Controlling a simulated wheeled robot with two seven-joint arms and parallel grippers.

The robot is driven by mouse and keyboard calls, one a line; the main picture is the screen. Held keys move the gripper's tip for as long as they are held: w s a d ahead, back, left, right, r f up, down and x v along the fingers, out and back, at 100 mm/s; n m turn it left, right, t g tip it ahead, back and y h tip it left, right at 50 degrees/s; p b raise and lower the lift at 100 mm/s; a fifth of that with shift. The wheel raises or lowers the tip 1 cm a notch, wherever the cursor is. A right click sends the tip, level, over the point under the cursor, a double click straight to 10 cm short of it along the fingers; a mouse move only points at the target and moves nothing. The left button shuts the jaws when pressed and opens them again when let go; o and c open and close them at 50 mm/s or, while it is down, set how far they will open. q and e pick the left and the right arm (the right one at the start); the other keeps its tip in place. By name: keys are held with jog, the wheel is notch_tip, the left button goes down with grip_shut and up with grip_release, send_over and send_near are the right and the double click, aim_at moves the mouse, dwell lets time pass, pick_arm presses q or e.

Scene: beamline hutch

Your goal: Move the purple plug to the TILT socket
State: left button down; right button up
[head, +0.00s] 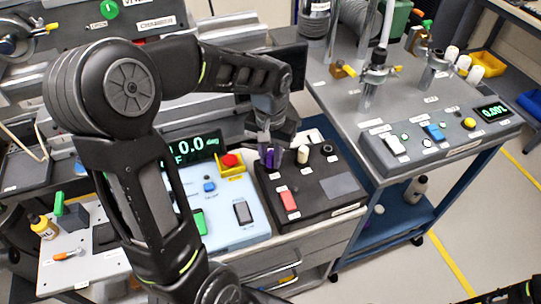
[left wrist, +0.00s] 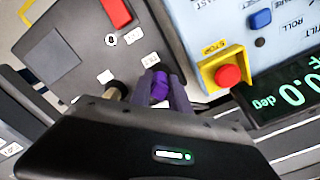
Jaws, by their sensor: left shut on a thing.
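The purple plug (head: 270,157) is at the back left of the black socket panel (head: 312,207). It also shows end-on in the left wrist view (left wrist: 160,86), between the fingertips. My left gripper (head: 273,150) is shut on it from above. The gripper hides part of the plug, and I cannot tell whether the plug sits in a socket or just above the panel.
A red switch (head: 288,201) is in front. The light-blue panel (head: 235,225) with a red stop button (head: 229,160) adjoins on the left. A grey bench (head: 345,105) stands right.

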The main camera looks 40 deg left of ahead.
aim_at(270, 154)
pick_arm(q)
jog(key=c, duration=1.1)
grip_release()
jog(key=shift+c, duration=0.2)
notch_tip(270, 154, up, 8)
jog(key=shift+f, duration=0.1)
